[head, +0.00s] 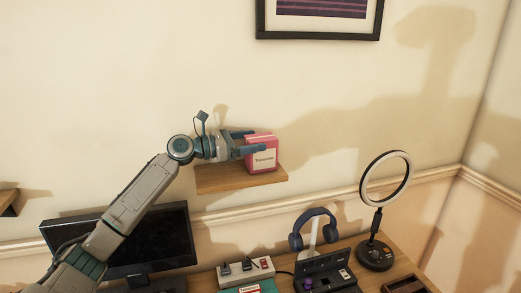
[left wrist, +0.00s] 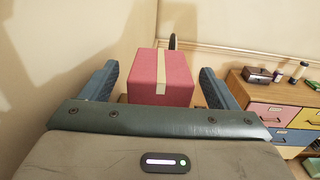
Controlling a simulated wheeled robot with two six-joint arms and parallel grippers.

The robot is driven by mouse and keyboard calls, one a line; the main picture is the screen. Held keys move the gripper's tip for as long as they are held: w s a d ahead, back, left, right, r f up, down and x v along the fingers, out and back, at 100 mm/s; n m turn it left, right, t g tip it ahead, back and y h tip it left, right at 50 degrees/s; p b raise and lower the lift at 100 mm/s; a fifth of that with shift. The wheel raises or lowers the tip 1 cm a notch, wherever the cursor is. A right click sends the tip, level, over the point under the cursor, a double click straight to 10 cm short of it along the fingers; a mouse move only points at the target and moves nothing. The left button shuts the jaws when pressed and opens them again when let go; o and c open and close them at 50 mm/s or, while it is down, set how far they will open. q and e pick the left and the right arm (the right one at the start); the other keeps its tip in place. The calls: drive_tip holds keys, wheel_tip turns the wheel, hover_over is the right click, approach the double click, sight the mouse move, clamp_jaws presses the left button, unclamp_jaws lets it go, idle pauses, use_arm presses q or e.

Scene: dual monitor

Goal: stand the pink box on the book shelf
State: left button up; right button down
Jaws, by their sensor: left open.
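The pink box (head: 262,157) stands upright on the wooden wall shelf (head: 236,183), near its right part. In the left wrist view the pink box (left wrist: 160,75), with a cream strip down it, is between the two fingers. My left gripper (head: 252,141) is open and reaches the box from the left at shelf height. In the left wrist view my left gripper (left wrist: 158,78) shows a gap between each finger and the box. My right gripper is out of both views.
Below the shelf, the desk carries a dark monitor (head: 155,235), a power strip (head: 246,270), headphones (head: 313,230) on a stand and a ring light (head: 386,178). A framed picture (head: 320,18) hangs above. The wall right of the shelf is clear.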

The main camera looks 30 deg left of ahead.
sight(265, 136)
use_arm(q)
drive_tip(key=p+x, duration=0.2)
drive_tip(key=x, duration=0.1)
drive_tip(key=shift+w+d+r, duration=0.15)
drive_tip(key=shift+d+r, duration=0.05)
drive_tip(key=shift+w+d+f+p, duration=0.1)
drive_tip(key=shift+w+d+p, duration=0.2)
drive_tip(key=shift+w, duration=0.05)
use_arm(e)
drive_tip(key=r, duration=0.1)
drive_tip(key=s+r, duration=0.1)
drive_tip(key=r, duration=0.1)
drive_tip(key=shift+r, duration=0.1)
use_arm(q)
drive_tip(key=c, duration=1.3)
